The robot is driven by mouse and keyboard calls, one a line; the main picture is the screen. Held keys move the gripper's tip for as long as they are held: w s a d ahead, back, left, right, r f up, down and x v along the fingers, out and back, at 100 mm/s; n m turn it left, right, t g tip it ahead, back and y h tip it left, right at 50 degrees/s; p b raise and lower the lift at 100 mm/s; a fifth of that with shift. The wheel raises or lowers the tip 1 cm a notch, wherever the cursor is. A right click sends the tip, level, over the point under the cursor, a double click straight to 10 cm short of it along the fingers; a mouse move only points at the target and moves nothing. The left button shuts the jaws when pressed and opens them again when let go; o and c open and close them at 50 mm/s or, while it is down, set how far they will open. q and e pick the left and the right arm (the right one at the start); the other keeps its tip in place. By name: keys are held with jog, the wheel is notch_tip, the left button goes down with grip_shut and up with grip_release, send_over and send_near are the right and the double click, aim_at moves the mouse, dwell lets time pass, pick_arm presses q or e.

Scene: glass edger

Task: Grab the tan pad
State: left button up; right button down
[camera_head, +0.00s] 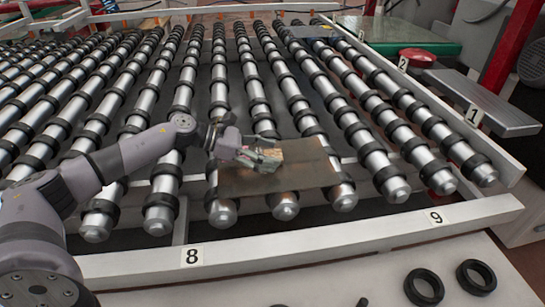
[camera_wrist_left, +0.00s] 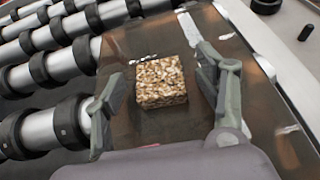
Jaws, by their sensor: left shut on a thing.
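The tan pad (camera_wrist_left: 161,82) is a small speckled block, seen between the two fingers of my left gripper (camera_wrist_left: 160,95) in the left wrist view. In the head view my left gripper (camera_head: 258,155) is low over the glass sheet, shut on the tan pad (camera_head: 270,152), which is partly hidden by the fingers. I cannot tell whether the pad touches the glass. My right gripper is in neither view.
A brownish see-through glass sheet (camera_head: 295,178) lies on the roller conveyor (camera_head: 255,85). A white front rail (camera_head: 320,237) carries labels 8 and 9. Two black rings (camera_head: 424,287) lie on the pale surface at front right. A red button (camera_head: 417,57) is at upper right.

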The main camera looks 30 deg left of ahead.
pick_arm(q)
jog(key=shift+s+f, duration=0.2)
jog(key=shift+f, duration=0.1)
jog(key=c, duration=0.4)
jog(key=shift+c, duration=1)
jog(key=shift+f, duration=0.1)
jog(key=shift+c, duration=0.3)
